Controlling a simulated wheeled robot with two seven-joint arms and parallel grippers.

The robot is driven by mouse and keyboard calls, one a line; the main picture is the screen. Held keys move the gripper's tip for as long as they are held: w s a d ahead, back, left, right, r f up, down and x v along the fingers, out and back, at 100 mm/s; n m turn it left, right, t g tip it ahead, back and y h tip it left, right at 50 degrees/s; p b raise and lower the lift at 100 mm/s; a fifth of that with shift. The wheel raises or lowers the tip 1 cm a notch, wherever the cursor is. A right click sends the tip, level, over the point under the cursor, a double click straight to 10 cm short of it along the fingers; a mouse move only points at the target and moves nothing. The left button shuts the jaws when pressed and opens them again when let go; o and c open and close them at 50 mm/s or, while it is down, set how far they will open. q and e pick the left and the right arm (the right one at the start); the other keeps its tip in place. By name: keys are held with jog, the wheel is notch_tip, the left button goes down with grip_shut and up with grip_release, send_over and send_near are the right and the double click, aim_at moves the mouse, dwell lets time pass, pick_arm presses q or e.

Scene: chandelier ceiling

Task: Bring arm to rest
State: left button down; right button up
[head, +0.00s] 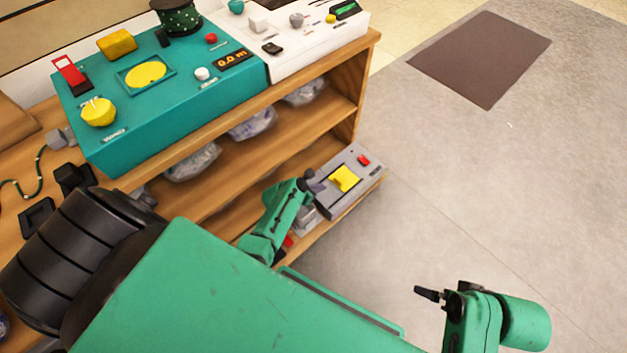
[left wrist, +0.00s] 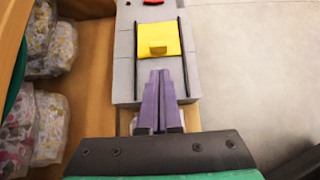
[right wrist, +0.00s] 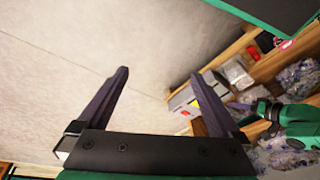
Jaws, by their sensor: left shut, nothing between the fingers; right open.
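My left gripper (head: 316,183) is at the lower shelf, in front of a grey box with a yellow slider. In the left wrist view its two purple fingers (left wrist: 159,100) are together with nothing between them, pointing at the grey box (left wrist: 126,60) and its yellow piece (left wrist: 158,40). I cannot tell whether the fingertips touch the box. My right gripper (head: 430,294) is at the lower right, over the grey floor and away from the shelf. In the right wrist view its fingers (right wrist: 160,95) are wide apart and empty.
A wooden shelf unit (head: 365,60) carries a teal console (head: 190,95) and a white panel (head: 300,55) on top. Clear bags (head: 252,122) lie on its middle shelf. A dark mat (head: 480,58) lies on the floor. The floor right of the shelf is clear.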

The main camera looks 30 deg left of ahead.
jog(key=shift+s+d+r+g, duration=0.5)
jog(key=shift+s+r, duration=0.05)
jog(key=shift+s, duration=0.15)
